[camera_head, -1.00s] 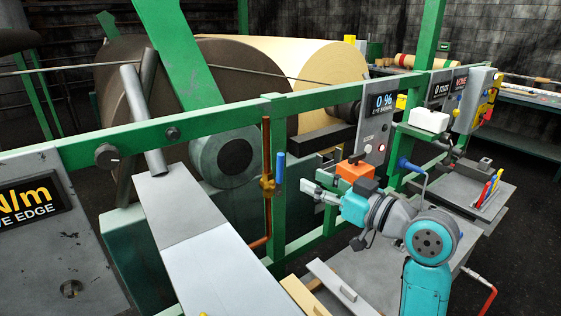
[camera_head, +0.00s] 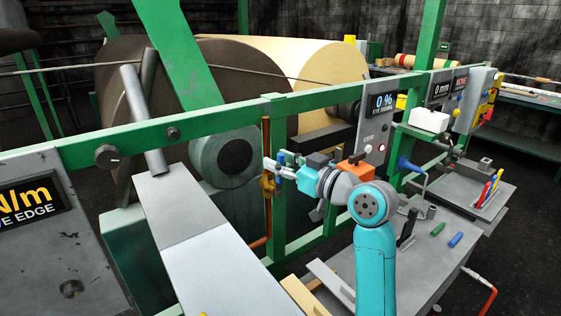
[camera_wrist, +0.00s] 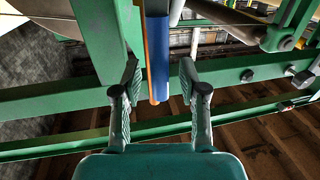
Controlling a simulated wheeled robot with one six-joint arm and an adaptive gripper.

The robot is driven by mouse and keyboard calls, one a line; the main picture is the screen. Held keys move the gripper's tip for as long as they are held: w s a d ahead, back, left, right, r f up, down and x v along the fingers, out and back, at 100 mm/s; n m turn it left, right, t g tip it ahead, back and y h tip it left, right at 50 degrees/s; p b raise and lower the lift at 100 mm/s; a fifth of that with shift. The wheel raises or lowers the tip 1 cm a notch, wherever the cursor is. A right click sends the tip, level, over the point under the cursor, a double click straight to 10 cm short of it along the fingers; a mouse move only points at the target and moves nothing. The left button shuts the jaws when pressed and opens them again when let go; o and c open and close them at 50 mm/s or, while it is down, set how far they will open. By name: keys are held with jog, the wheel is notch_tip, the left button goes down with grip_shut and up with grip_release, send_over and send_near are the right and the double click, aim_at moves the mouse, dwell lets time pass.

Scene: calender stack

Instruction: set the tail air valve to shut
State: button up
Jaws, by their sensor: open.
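The tail air valve is a brass body (camera_head: 267,184) on an upright copper pipe (camera_head: 266,140). Its blue handle (camera_head: 280,184) stands upright, parallel to the pipe, on its right side. My gripper (camera_head: 275,165) is at the handle and partly hides it in the head view. In the wrist view, the blue handle (camera_wrist: 157,55) lies between the two open fingers of my gripper (camera_wrist: 159,72), with a visible gap on each side. The orange-coloured pipe (camera_wrist: 150,60) runs just behind and left of the handle. The brass body is not clear in the wrist view.
A green rail frame (camera_head: 220,115) runs behind the valve, with the large roll (camera_head: 290,60) beyond. An orange box (camera_head: 353,170) stands right of my gripper. A grey bench (camera_head: 430,265) with a green and a blue marker is at lower right.

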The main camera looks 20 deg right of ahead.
jog(key=shift+w, duration=0.1)
grip_shut()
jog(key=shift+d, duration=0.1)
dwell(0.3)
jog(key=w+d+f+m+t+h, duration=0.2)
jog(key=d+f+m, duration=0.6)
jog(key=m, duration=1.2)
jog(key=shift+w+d+f+t+h, duration=0.2)
jog(key=shift+w+f+t+h, duration=0.15)
jog(key=shift+f+t, duration=0.35)
